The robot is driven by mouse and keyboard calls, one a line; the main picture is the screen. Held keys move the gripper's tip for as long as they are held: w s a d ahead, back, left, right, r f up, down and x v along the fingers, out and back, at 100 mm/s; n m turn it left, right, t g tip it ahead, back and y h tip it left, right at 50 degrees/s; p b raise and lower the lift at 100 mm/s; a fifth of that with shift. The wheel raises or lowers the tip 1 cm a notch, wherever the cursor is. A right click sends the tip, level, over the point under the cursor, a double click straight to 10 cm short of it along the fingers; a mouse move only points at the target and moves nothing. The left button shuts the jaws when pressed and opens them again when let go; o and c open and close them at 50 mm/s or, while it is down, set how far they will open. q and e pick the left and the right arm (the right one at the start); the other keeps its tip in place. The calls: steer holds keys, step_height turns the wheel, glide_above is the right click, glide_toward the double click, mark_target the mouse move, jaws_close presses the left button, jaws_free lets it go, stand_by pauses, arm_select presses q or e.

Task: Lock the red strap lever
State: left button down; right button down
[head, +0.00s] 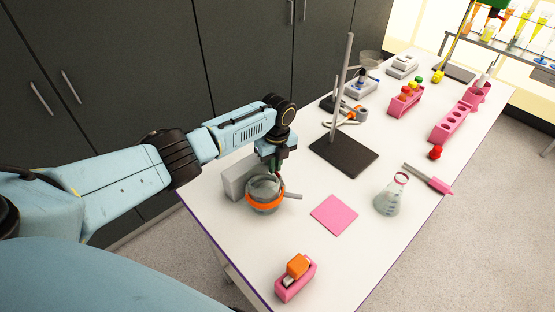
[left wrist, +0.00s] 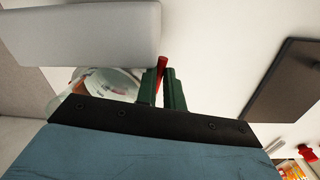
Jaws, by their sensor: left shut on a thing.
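A round glass vessel (head: 262,187) with an orange strap (head: 265,204) around it sits at the table's left edge, in front of a grey block (head: 236,178). My left gripper (head: 279,170) reaches down beside the vessel. In the left wrist view its green fingers (left wrist: 164,84) are shut on the red lever (left wrist: 161,65), whose upper end shows between them. The glass vessel (left wrist: 95,82) and grey block (left wrist: 100,32) also show there. The lever's lower part and its position against the strap are hidden. My right gripper is not in view.
A stand with a dark base (head: 343,152) rises behind the gripper. A pink mat (head: 334,214), a conical flask (head: 389,199) and a pink holder with an orange item (head: 296,281) are on the white table. The table between mat and pink holder is clear.

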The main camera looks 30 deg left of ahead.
arm_select(q)
steer(key=shift+s+a+n, duration=0.15)
steer(key=shift+n, duration=0.45)
steer(key=shift+p, duration=0.35)
steer(key=c, duration=1.5)
jaws_free()
steer(key=shift+s+f, duration=0.1)
steer(key=shift+f, duration=0.05)
